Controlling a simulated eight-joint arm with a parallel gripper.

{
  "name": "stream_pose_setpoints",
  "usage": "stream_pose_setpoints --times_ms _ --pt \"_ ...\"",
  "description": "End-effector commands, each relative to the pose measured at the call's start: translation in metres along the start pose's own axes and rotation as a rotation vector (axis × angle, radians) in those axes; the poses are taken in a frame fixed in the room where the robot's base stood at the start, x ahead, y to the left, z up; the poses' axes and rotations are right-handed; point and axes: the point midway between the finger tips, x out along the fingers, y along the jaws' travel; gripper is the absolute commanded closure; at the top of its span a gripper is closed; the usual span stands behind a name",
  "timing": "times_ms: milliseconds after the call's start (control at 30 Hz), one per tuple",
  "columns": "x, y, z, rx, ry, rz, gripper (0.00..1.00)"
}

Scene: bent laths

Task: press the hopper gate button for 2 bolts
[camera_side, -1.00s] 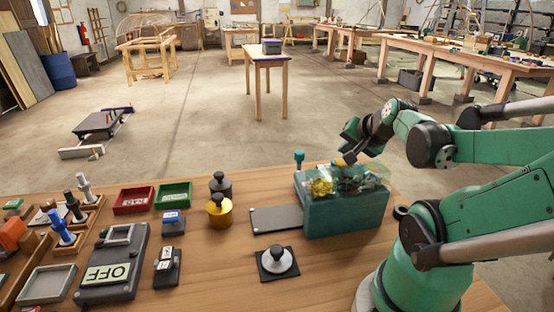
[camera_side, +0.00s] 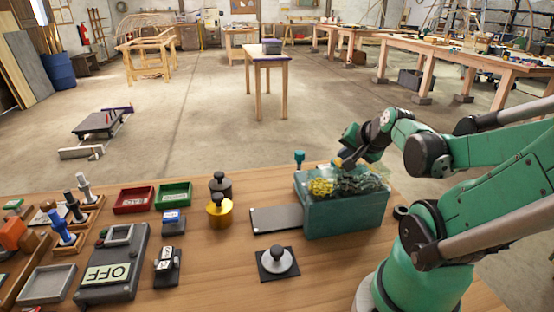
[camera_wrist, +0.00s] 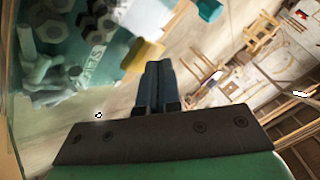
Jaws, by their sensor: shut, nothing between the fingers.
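The hopper (camera_side: 345,215) is a teal box with clear upper walls at the right of the bench. Yellow pieces (camera_side: 320,187) and grey metal pieces lie inside. In the wrist view, grey bolts (camera_wrist: 45,75) and dark hex nuts (camera_wrist: 95,22) show in separate parts. A teal knob (camera_side: 299,158) stands at its back left, and shows in the wrist view (camera_wrist: 209,10). A small yellow block (camera_wrist: 142,55) is at the back edge (camera_side: 340,163). My gripper (camera_wrist: 157,66) is shut and empty, its tips close to the yellow block; contact cannot be told.
A flat grey plate (camera_side: 277,219) lies left of the hopper. A grey knob on a black base (camera_side: 278,262) stands in front. Further left are yellow (camera_side: 219,210) and dark weights (camera_side: 220,184), red and green trays, and an OFF-marked box (camera_side: 110,265).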

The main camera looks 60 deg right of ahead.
Motion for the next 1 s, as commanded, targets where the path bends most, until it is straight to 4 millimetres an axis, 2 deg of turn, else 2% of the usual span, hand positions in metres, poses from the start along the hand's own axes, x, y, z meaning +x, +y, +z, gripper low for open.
stream_pose_setpoints --times_ms 1000 --pt "0.0086 0.0065 0.0067 0.000 0.000 0.000 1.00"
